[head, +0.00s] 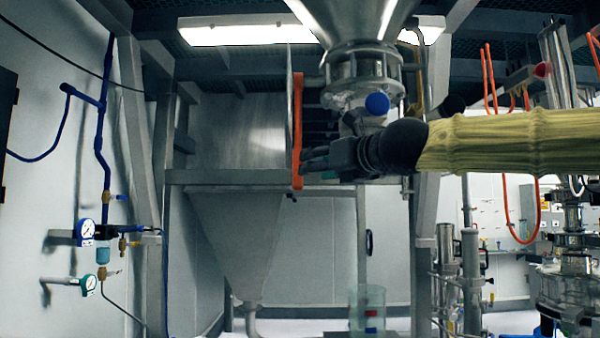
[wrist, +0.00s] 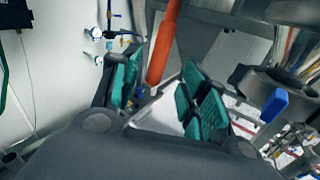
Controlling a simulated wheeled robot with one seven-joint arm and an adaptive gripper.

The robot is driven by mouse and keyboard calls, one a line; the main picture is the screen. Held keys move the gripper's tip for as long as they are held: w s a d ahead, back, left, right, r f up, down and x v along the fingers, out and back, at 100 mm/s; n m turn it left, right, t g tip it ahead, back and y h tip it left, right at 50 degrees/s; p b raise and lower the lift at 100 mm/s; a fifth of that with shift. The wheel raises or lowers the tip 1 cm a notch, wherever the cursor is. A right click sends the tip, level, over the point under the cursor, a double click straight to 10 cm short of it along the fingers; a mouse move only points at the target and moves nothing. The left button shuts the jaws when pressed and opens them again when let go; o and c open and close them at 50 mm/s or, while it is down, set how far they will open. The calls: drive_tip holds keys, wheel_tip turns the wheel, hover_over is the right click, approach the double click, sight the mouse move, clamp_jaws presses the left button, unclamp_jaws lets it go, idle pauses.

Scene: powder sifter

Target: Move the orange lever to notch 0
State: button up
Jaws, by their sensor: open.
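The orange lever (head: 298,130) hangs nearly upright in the middle of the head view, in front of a grey metal panel. Its lower end is beside my gripper (head: 312,165), which reaches in from the right. The fingers are apart, with visible gaps on both sides of the lever. I cannot tell how deep the lever is between them. No notch marks or numbers are readable.
A steel hopper (head: 355,20) and a blue knob (head: 377,103) are just above my gripper. A horizontal steel beam (head: 230,177) runs behind the lever's lower end. Blue pipes and gauges (head: 86,229) are on the left wall. A clear cylinder (head: 367,300) stands below.

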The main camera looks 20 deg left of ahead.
drive_tip(key=p+x, duration=0.1)
drive_tip(key=x, duration=0.7)
drive_tip(key=shift+w+a+f, duration=0.1)
drive_tip(key=shift+w+a, duration=0.2)
drive_tip(key=shift+c, duration=0.3)
clamp_jaws()
